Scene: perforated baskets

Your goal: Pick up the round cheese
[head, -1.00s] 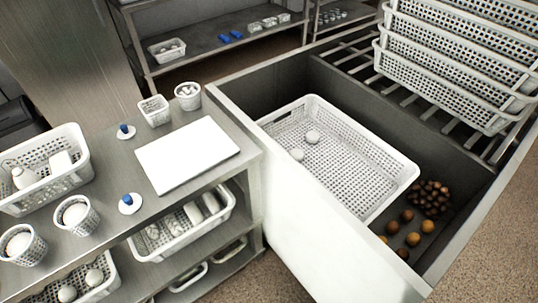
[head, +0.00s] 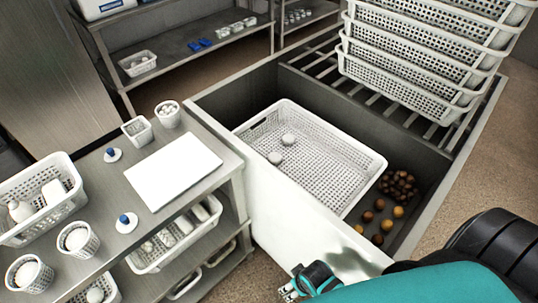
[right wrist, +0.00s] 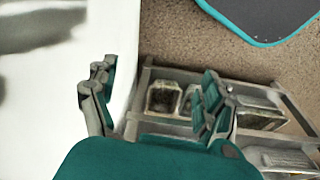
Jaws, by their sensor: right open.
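Two small white round pieces that look like cheeses, one farther back (head: 288,139) and one nearer (head: 275,158), lie in the large white perforated basket (head: 365,190) inside the sink-like bin. Larger white round pieces (head: 75,239) sit in small round baskets on the left counter; I cannot tell which piece is the round cheese. My right gripper (head: 293,288) is low in front of the bin's white outer wall, apart from all these pieces. In the right wrist view the right gripper (right wrist: 155,98) is open, with nothing between its fingers. My left gripper is not in view.
A white board (head: 173,164) and blue-knobbed lids (head: 126,222) lie on the steel counter. Stacked white baskets (head: 400,85) stand on the rack behind the bin. Brown and orange balls (head: 379,204) and a dark cluster (head: 398,184) lie beside the large basket. The bin's wall (head: 290,215) separates my right gripper from its inside.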

